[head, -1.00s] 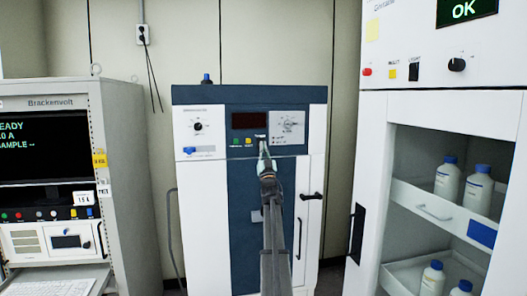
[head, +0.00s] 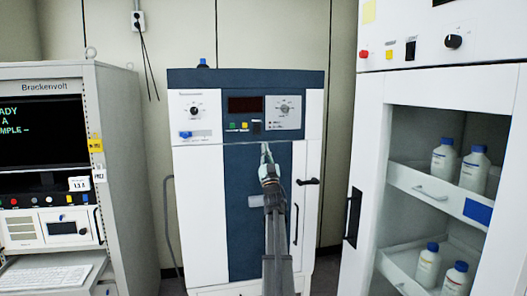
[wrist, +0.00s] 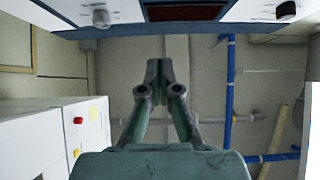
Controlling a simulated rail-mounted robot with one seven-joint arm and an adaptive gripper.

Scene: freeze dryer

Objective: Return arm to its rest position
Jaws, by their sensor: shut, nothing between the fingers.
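My gripper (head: 266,150) is in front of the freeze dryer (head: 245,180), a white cabinet with a dark blue door and control panel. In the head view its fingertips show just below the panel's buttons, with the arm reaching up from the bottom of the picture. In the wrist view my gripper (wrist: 159,72) is shut, its fingertips together and empty. The panel edge (wrist: 120,30) crosses the top of the wrist view, apart from the fingers in the picture. The panel has a dark display (head: 245,104), knobs, and coloured buttons. The freeze dryer's door is shut.
A grey instrument rack (head: 130,170) with a screen and keyboard (head: 45,278) stands at left. At right, a white cabinet (head: 372,150) holds several white bottles with blue caps on its shelves. Blue pipes (wrist: 229,90) show in the wrist view. A wall outlet with cables hangs behind.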

